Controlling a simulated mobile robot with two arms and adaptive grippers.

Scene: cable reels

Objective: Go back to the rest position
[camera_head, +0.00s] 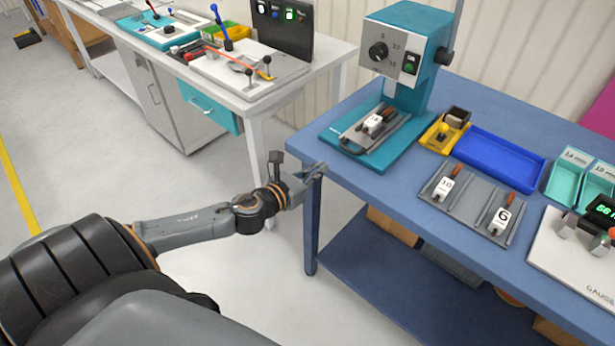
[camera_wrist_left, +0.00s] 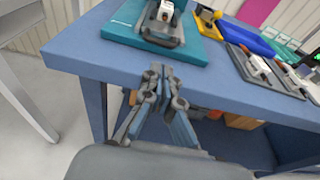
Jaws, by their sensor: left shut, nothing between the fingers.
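My left gripper (camera_head: 312,172) is at the left front corner of the blue table (camera_head: 352,183) in the head view. It holds nothing and its fingers are shut. In the left wrist view the gripper (camera_wrist_left: 160,72) shows in front of the table's front edge, with the teal press base (camera_wrist_left: 125,28) beyond it on the tabletop. I cannot tell from these views whether the fingers touch the table edge. My right gripper is in neither view.
The teal press (camera_head: 403,45) stands on the table. A grey rack (camera_head: 470,212) with tools, a blue tray (camera_head: 500,158) and a yellow holder (camera_head: 437,137) are to its right. A white bench (camera_head: 262,105) stands behind. The floor (camera_head: 110,165) at left is clear.

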